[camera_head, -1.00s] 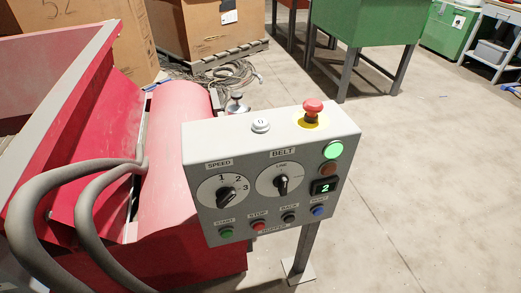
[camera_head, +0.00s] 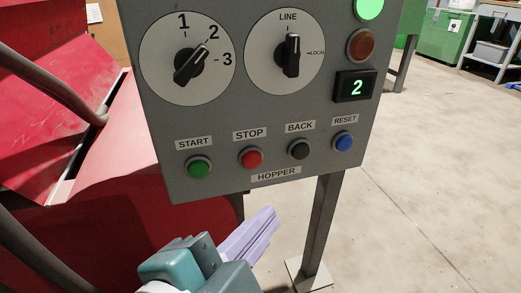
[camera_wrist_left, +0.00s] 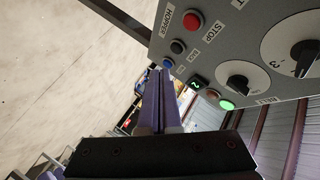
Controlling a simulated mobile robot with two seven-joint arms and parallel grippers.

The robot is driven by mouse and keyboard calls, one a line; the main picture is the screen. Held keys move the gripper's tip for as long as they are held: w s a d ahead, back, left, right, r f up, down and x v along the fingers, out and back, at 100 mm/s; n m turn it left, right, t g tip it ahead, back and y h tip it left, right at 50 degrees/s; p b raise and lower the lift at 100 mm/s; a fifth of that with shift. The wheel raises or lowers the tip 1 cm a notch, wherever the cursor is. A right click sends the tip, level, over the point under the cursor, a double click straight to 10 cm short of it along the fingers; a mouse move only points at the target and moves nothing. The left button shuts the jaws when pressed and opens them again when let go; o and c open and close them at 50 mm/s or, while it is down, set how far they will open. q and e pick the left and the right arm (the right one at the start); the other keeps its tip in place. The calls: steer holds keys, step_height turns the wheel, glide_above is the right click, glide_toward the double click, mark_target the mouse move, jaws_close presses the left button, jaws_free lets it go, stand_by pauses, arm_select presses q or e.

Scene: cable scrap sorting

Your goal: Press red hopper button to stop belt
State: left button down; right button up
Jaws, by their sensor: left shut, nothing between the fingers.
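The red STOP button (camera_head: 250,158) sits in the HOPPER row low on the grey control panel (camera_head: 230,118), between the green START button (camera_head: 198,167) and the black BACK button (camera_head: 300,149). My left gripper (camera_head: 268,222) is shut and empty, its purple fingers below the panel's lower edge in the head view, apart from the buttons. In the left wrist view the shut fingers (camera_wrist_left: 160,80) point up the picture, with the red button (camera_wrist_left: 191,20) above and right of the tips. My right gripper is not in view.
A blue RESET button (camera_head: 343,141) ends the row. Two dials, a lit green lamp (camera_head: 369,6) and a display (camera_head: 355,86) reading 2 are above. A metal post (camera_head: 318,230) holds the panel.

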mark_target(252, 160)
arm_select(q)
steer(key=shift+w+d+f+m+t+h+b, duration=0.15)
steer(key=shift+d+f+m+t+b, duration=0.05)
steer(key=shift+d+f+m+b, duration=0.2)
steer(key=shift+w+d+f+m+t+h+b, duration=0.2)
steer(key=shift+d+f+b, duration=0.1)
steer(key=shift+f, duration=0.2)
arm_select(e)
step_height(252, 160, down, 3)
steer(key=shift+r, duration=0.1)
arm_select(q)
steer(key=shift+w+a+b, duration=0.45)
steer(key=shift+w+b, duration=0.1)
steer(key=shift+w, duration=0.85)
steer(key=shift+w+a+b, duration=0.5)
steer(key=shift+w+b, duration=0.1)
steer(key=shift+w, duration=0.75)
steer(key=shift+w+a+b, duration=0.45)
steer(key=shift+w+b, duration=0.1)
steer(key=shift+w, duration=0.85)
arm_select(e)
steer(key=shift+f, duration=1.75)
